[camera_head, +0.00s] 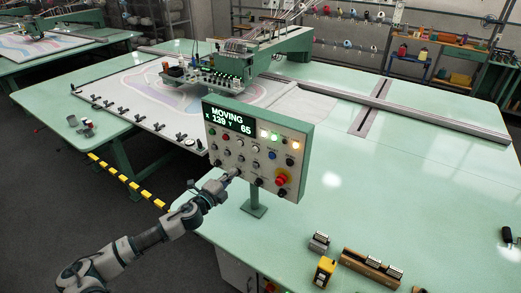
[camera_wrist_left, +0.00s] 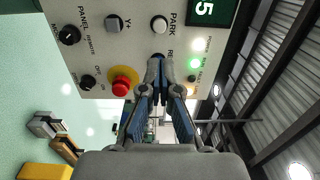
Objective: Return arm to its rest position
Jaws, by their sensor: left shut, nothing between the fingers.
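My left arm comes in from the lower left, its gripper (camera_head: 231,174) at the lower front of the control panel (camera_head: 222,150). The fingers are shut and empty, and the tips also show in the left wrist view (camera_wrist_left: 159,66), pointing at the panel face near a dark button. I cannot tell whether they touch it. The panel display (camera_head: 229,120) reads MOVING, X 139 Y 65, with green and orange lamps lit. In the left wrist view, a white PARK button (camera_wrist_left: 159,24) and a red mushroom button (camera_wrist_left: 121,84) sit near the fingertips. My right gripper is not in view.
The panel stands on a post (camera_head: 255,196) at the green table's edge. Behind it, the tufting head (camera_head: 210,78) is over a patterned cloth (camera_head: 150,95). A yellow device (camera_head: 325,270) and a wooden block rack (camera_head: 370,267) lie at the front. Open floor is left.

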